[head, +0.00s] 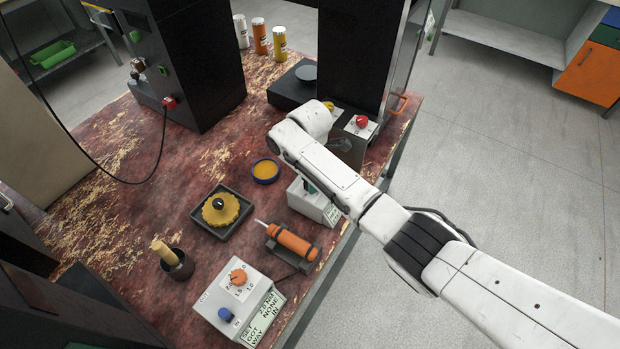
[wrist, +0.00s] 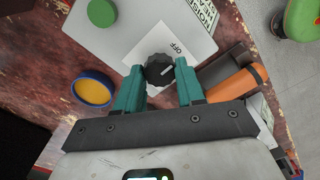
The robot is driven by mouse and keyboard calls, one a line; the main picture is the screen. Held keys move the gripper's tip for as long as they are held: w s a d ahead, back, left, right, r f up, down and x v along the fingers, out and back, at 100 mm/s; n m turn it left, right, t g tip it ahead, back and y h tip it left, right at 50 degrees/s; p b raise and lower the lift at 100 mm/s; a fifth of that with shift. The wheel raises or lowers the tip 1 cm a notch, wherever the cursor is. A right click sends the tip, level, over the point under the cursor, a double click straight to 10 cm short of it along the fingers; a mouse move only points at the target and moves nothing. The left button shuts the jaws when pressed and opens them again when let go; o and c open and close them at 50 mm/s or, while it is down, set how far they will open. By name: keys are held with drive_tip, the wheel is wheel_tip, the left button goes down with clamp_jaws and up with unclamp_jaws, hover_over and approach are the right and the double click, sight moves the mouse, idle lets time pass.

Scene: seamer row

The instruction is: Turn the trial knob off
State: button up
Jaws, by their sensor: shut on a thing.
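The trial knob (wrist: 158,69) is black and ridged, with a pale pointer line, and stands on a white label plate marked OFF on a grey box (wrist: 120,42). The pointer leans to the upper right, and the OFF lettering lies above and right of the knob; I cannot tell that they line up. My gripper (wrist: 160,75) has its teal fingers shut on the knob, one on each side. In the head view the box (head: 314,203) is partly behind my arm, and the knob is hidden there.
Beside the box are a blue-rimmed dish (head: 265,171) and an orange tube in a dark holder (head: 292,242). A black tray (head: 197,214) holds a yellow piece. A control box with an orange knob (head: 238,277) stands in front. The table edge is close on the right.

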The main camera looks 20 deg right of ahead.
drive_tip(key=o, duration=1)
wheel_tip(320, 180, up, 11)
drive_tip(key=shift+f+b, duration=0.1)
drive_tip(key=shift+b, duration=0.25)
idle(0.3)
